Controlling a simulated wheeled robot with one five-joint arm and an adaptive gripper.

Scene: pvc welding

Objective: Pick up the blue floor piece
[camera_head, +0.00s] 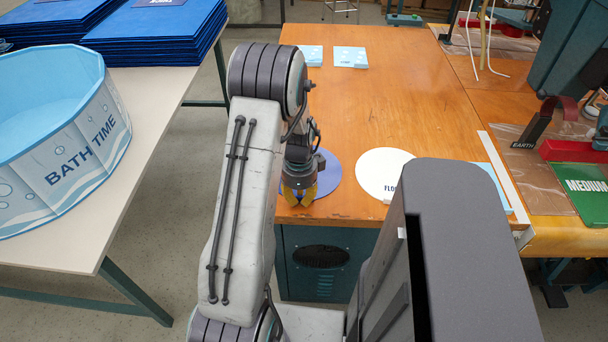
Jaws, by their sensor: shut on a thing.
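The blue floor piece (330,178) is a flat round blue-violet disc near the front edge of the wooden table (420,100). My gripper (298,198), with yellow fingertips, is over the disc's left front part and is shut on it. My gripper and arm hide much of the disc's left side. The disc looks flat and level; I cannot tell whether it is lifted off the table. A white disc with lettering that starts "FLO" (382,170) lies to its right.
Small light blue squares (350,57) lie at the table's back. A pale table (160,95) on the left holds a "BATH TIME" tub (95,150) and stacked blue sheets (155,40). A clamp (560,125) and a green "MEDIUM" sheet (585,190) are on the right. The middle tabletop is clear.

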